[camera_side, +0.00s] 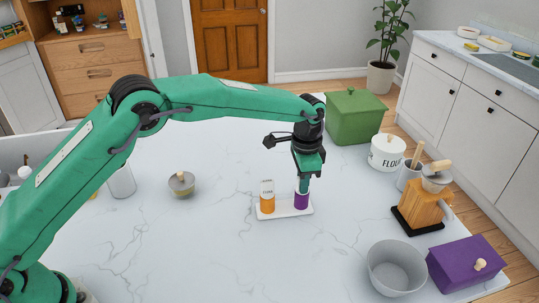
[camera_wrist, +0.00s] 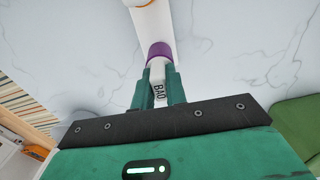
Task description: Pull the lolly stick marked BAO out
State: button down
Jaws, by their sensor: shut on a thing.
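The white lolly stick marked BAO (camera_wrist: 159,92) stands between the two green fingers of my gripper (camera_wrist: 160,76) in the wrist view, its black letters showing. Its lower end meets a purple cylinder (camera_wrist: 159,51). In the side view my gripper (camera_side: 303,181) points down over the same purple cylinder (camera_side: 301,202), at the right end of a small white tray (camera_side: 284,212). My gripper is shut on the stick, and the fingers hide part of it. An orange cylinder (camera_side: 267,205) with another white marked piece (camera_side: 267,187) stands at the tray's left end.
On the right are a green box (camera_side: 355,117), a FLOUR tin (camera_side: 386,154), a wooden grinder (camera_side: 423,208), a grey bowl (camera_side: 394,270) and a purple box (camera_side: 465,262). The marble top around the tray is clear.

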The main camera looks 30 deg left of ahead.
jog(key=shift+r, duration=0.1)
jog(key=shift+r, duration=2.35)
jog(key=shift+r, duration=0.15)
